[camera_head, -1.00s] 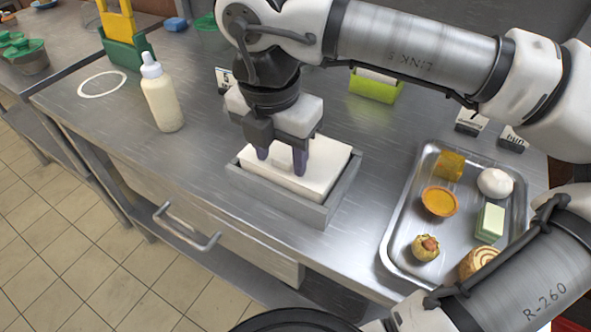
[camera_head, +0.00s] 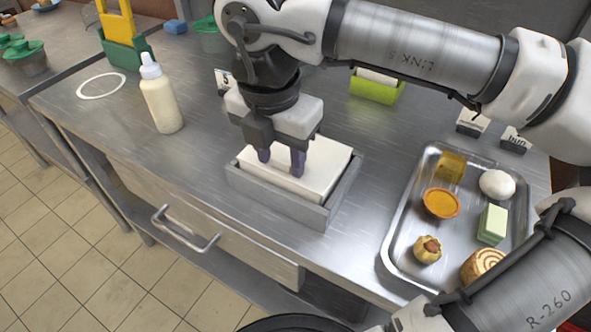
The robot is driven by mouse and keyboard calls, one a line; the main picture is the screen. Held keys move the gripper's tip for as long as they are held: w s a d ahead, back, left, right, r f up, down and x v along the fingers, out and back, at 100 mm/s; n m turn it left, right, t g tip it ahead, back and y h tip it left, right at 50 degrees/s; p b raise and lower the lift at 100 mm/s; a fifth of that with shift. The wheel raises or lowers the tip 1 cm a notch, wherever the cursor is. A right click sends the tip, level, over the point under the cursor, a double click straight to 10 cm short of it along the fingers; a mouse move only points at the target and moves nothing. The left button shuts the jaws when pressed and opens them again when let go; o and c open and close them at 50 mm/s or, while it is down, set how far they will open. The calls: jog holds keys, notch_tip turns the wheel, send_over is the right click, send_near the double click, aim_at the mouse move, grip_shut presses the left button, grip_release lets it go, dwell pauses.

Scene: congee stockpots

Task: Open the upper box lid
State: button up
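A white box (camera_head: 318,181) with a flat, closed lid sits inside a low grey open-topped holder (camera_head: 291,207) on the steel counter. My gripper (camera_head: 281,160) points down over the left-back part of the lid. Its two dark fingers are apart, with the pale lid showing between them. The fingertips are at or just above the lid; I cannot tell whether they touch it. Nothing is visibly held between them. The gripper body hides the back left of the box.
A metal tray (camera_head: 394,235) of buns and pastries stands at the right. A cream squeeze bottle (camera_head: 161,95) stands at the left. A lime-green holder (camera_head: 374,88) is behind the box. A drawer handle (camera_head: 185,230) juts from the counter front.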

jog(key=shift+c, duration=1.3)
jog(key=shift+r, duration=0.15)
